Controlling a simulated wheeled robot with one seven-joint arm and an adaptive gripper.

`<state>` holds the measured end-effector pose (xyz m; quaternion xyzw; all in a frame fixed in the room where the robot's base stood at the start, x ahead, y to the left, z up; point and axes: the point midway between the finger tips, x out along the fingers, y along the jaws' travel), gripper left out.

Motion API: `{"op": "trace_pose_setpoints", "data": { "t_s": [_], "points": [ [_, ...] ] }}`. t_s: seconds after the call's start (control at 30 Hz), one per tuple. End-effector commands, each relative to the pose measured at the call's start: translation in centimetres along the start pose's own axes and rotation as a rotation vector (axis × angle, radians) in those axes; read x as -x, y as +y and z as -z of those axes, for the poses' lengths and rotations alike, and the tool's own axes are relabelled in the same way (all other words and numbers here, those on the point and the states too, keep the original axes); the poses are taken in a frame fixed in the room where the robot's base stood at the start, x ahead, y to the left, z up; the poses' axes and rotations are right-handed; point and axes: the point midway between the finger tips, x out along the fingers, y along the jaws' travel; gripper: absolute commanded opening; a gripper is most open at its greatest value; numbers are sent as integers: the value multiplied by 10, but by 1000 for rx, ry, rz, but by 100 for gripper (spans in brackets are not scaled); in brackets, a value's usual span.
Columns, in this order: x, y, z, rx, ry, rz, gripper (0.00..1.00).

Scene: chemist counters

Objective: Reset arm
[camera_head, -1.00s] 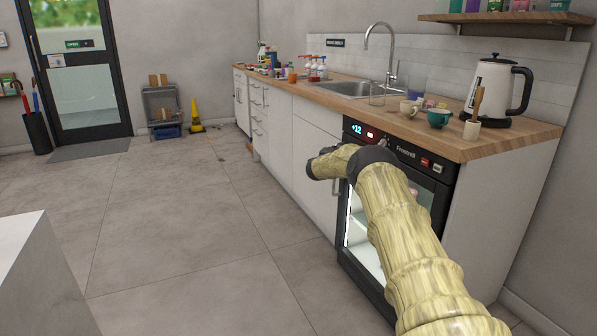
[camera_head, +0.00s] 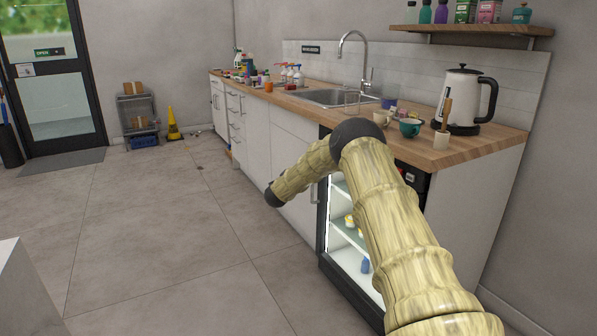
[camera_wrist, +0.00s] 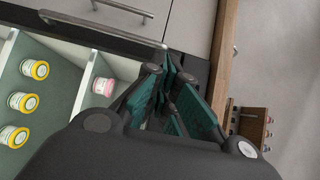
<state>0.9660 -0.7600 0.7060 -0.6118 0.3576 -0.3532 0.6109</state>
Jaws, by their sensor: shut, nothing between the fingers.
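My arm reaches forward in the head view, bent at a dark elbow joint, its forearm pointing left in front of the white cabinets. The head view does not show my gripper. In the wrist view my gripper (camera_wrist: 172,78) has its dark green fingers together and holds nothing. It is in front of the small fridge (camera_wrist: 40,55), whose lit shelves hold several jars with yellow lids and one pink-lidded jar (camera_wrist: 104,86). The fridge also shows in the head view (camera_head: 345,268), partly hidden by my arm.
The wooden counter (camera_head: 468,146) carries a kettle (camera_head: 464,100), a teal cup (camera_head: 409,128), a sink (camera_head: 336,97) and several bottles. A metal handle (camera_wrist: 100,28) is close to my gripper in the wrist view. The floor (camera_head: 150,225) to the left is clear.

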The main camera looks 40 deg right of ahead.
Motion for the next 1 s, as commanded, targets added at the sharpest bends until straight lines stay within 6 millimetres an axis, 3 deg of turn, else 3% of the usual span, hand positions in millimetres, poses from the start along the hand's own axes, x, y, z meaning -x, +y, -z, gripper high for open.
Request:
{"op": "trace_pose_setpoints", "data": {
  "t_s": [0.37, 0.53, 0.67, 0.8, 1.0],
  "points": [
    [9, 1, -2, 3, -2, -1, 0],
    [32, 27, -19, 74, -57, -29, 0],
    [76, 70, -44, 202, -157, -73, 0],
    [133, 125, -65, 364, -282, -124, 0],
    [220, 200, -78, 592, -465, -192, 0]
  ]
}}
